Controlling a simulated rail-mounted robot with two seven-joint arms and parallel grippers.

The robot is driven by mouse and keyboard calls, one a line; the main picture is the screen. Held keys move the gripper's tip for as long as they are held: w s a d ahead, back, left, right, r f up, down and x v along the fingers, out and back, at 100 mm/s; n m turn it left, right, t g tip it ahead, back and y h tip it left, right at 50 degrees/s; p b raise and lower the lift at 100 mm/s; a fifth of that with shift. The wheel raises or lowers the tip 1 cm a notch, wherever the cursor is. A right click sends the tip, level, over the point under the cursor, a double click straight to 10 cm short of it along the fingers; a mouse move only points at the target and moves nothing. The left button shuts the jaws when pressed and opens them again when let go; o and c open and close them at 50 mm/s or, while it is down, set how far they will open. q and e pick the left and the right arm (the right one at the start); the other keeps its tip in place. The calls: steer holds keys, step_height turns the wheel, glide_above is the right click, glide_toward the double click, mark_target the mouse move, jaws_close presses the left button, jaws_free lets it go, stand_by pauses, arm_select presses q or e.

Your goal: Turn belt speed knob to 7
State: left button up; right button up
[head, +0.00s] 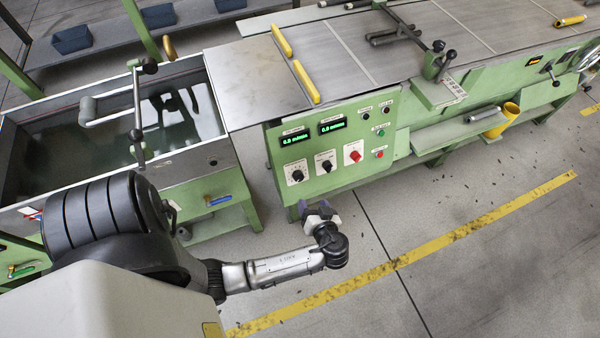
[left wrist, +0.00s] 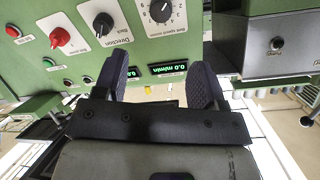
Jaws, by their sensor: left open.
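The belt speed knob (head: 297,176) is a black knob on a white numbered dial, at the lower left of the green control panel (head: 340,178). It also shows upside down at the top of the left wrist view (left wrist: 160,11), partly cut off. Its exact setting is too small to read. My left gripper (head: 319,210) is in front of and below the panel, apart from the knob. In the left wrist view its two dark fingers (left wrist: 160,78) are spread with nothing between them. My right gripper is in neither view.
The direction knob (head: 327,166) and a red knob (head: 355,155) are right of the belt speed knob. Two green displays (head: 294,139) above read 0.0 m/min. An open water tank (head: 218,160) stands left.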

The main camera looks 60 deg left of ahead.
mark_target(299, 178)
arm_select(q)
steer(key=a+f+n, duration=0.1)
steer(key=a, duration=0.3)
steer(key=w+a+f+n+b, duration=0.1)
steer(key=a+f, duration=0.1)
steer(key=a, duration=0.2)
steer(key=a+f, duration=0.2)
steer(key=a, duration=0.2)
steer(key=shift+w+a+f+n+b, duration=0.1)
steer(key=shift+w+a+n+b, duration=0.2)
steer(key=shift+w+n+b, duration=0.1)
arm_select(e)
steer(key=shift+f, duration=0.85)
arm_select(q)
steer(key=shift+s, duration=0.1)
steer(key=c, duration=0.9)
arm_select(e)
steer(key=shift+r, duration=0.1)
